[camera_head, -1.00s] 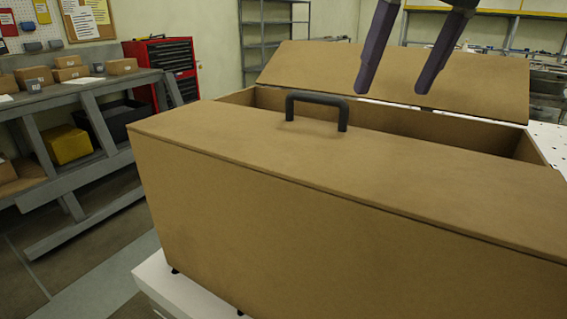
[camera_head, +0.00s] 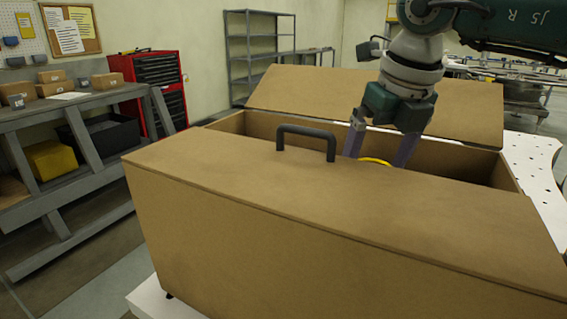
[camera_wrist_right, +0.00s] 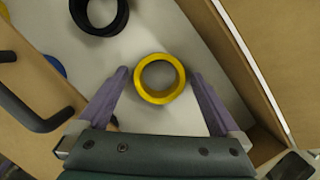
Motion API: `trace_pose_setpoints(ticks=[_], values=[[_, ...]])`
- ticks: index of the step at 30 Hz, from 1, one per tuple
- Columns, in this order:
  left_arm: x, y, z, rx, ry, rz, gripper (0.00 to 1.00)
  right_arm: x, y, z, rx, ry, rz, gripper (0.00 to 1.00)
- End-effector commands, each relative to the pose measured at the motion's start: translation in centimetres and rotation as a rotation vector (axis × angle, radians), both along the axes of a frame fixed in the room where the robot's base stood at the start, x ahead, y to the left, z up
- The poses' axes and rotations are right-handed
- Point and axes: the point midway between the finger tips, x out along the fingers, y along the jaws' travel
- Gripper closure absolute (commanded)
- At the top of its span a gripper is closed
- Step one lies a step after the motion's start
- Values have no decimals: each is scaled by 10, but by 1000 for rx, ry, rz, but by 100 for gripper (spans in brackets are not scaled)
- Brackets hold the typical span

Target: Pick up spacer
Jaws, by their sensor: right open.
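A yellow ring (camera_wrist_right: 160,79), which looks like a spacer, lies inside the brown box (camera_head: 330,240). My right gripper (camera_wrist_right: 158,76) is open, with one purple finger on each side of the ring and a gap on both sides. In the head view, the right gripper (camera_head: 380,152) reaches down into the box opening behind the front lid panel. Only the top edge of the yellow ring (camera_head: 375,161) shows there between the fingers. The fingertips are partly hidden by the panel. My left gripper is not in view.
A black ring (camera_wrist_right: 99,14) lies in the box near the yellow one. A blue piece (camera_wrist_right: 56,66) is partly hidden by the lid edge. A dark handle (camera_head: 307,132) stands on the lid. The raised rear flap (camera_head: 375,103) is behind my gripper.

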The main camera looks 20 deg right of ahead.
Motion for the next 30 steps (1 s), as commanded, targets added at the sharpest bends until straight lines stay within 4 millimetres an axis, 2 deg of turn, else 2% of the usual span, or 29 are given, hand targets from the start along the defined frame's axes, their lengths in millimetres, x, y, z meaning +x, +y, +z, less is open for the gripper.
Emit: trace_pose_setpoints(ticks=[3,26,30], values=[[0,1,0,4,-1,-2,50,0,0,0,0,0,0,0],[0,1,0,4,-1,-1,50,0,0,1,1,0,0,86],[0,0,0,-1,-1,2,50,0,0,1,1,-1,0,86]])
